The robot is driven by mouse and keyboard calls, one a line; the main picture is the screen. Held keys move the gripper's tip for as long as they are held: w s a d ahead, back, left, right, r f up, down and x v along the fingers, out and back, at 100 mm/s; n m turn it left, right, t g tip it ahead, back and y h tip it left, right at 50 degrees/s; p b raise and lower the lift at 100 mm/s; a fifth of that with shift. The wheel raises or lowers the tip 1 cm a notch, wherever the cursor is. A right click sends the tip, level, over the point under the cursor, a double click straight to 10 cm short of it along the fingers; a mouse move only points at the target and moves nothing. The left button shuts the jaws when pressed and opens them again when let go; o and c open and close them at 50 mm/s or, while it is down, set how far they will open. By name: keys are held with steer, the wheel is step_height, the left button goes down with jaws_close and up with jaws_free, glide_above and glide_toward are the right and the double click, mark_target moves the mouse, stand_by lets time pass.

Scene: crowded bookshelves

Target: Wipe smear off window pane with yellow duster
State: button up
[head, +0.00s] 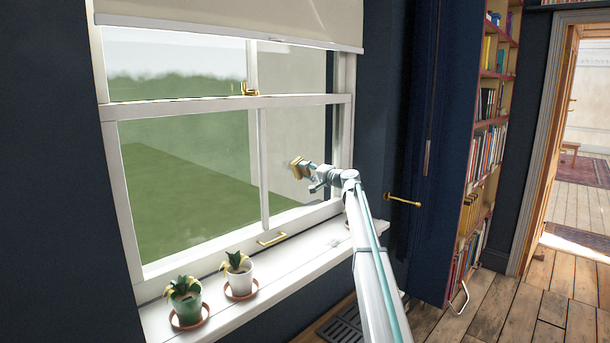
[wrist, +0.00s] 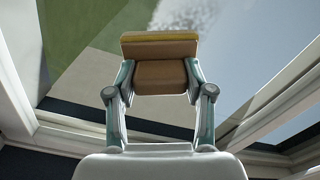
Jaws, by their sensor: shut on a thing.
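The yellow duster (head: 296,168) is a small tan block with a yellow face. It is held in front of the lower right window pane (head: 288,130). My gripper (head: 308,171) is shut on it. In the wrist view the duster (wrist: 160,45) sits between the two fingers of my gripper (wrist: 160,78), its yellow edge toward the glass. A whitish, mottled smear (wrist: 192,16) shows on the pane just beyond the duster's upper edge. I cannot make out the smear clearly in the head view. Whether the duster touches the glass cannot be told.
Two potted plants (head: 187,300) (head: 239,273) stand on saucers on the white sill (head: 285,258). A blind (head: 230,18) hangs over the upper sash. A brass latch (head: 249,89) sits on the middle rail. A dark curtain or panel and a bookshelf (head: 485,150) stand at right.

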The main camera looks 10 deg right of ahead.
steer(key=shift+w+d+f+b, duration=0.1)
steer(key=shift+w+d+b, duration=0.4)
steer(key=shift+d, duration=0.15)
steer(key=shift+w+d+b, duration=0.4)
steer(key=shift+d+b, duration=0.1)
steer(key=shift+d, duration=0.1)
steer(key=shift+s+a+b, duration=0.4)
steer(key=shift+s+a, duration=0.25)
steer(key=shift+a, duration=0.2)
steer(key=shift+s+a+b, duration=0.3)
steer(key=shift+s+a, duration=0.6)
steer(key=shift+a, duration=0.35)
steer(key=shift+s+a+b, duration=0.3)
steer(key=shift+s+a, duration=0.65)
steer(key=shift+a, duration=0.35)
steer(key=shift+s+a+b, duration=0.3)
steer(key=shift+s+a, duration=0.6)
steer(key=shift+a, duration=0.35)
steer(key=b+v, duration=0.1)
steer(key=v, duration=0.5)
steer(key=shift+d, duration=0.15)
